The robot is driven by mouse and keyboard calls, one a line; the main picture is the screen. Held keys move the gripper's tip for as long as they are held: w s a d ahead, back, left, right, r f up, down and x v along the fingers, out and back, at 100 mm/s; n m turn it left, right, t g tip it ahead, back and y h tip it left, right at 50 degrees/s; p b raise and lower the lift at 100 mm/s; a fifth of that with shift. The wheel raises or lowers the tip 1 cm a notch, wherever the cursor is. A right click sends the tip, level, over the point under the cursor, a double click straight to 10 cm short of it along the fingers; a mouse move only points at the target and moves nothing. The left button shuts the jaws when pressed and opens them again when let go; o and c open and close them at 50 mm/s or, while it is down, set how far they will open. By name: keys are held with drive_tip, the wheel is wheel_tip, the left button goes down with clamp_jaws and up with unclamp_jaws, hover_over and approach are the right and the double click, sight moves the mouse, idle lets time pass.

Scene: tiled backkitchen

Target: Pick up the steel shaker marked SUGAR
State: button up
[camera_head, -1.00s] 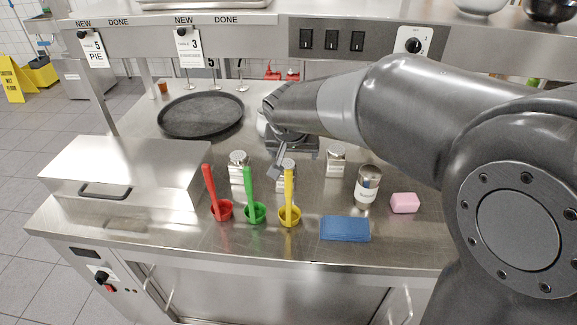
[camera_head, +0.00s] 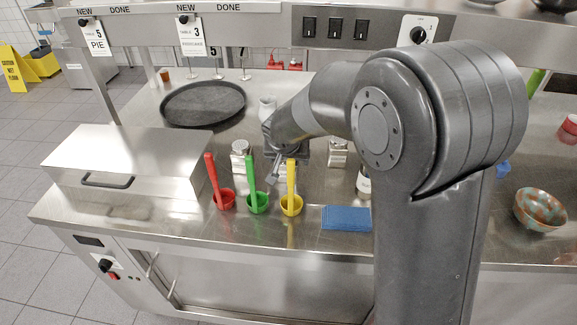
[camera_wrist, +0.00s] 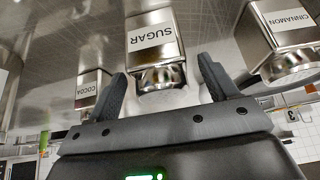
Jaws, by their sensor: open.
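The steel shaker marked SUGAR (camera_wrist: 151,38) shows upside down in the middle of the wrist view, its domed cap (camera_wrist: 162,78) toward my gripper. My gripper (camera_wrist: 161,68) is open, with one finger on each side of the cap in that view. I cannot tell whether either finger touches it. In the head view, my gripper (camera_head: 273,172) is low over the counter. A shaker (camera_head: 284,170) there is mostly hidden behind the gripper and the yellow scoop; its label is unreadable.
Shakers marked COCOA (camera_wrist: 93,88) and CINNAMON (camera_wrist: 289,22) flank it in the wrist view. Red (camera_head: 224,199), green (camera_head: 257,202) and yellow (camera_head: 291,205) scoops stand in front, beside a blue cloth (camera_head: 346,218). A steel box (camera_head: 125,158) and black tray (camera_head: 203,104) are left.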

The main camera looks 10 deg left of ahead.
drive_tip(key=shift+w+f, duration=0.3)
drive_tip(key=shift+f, duration=0.25)
drive_tip(key=shift+c, duration=0.5)
drive_tip(key=c, duration=1.1)
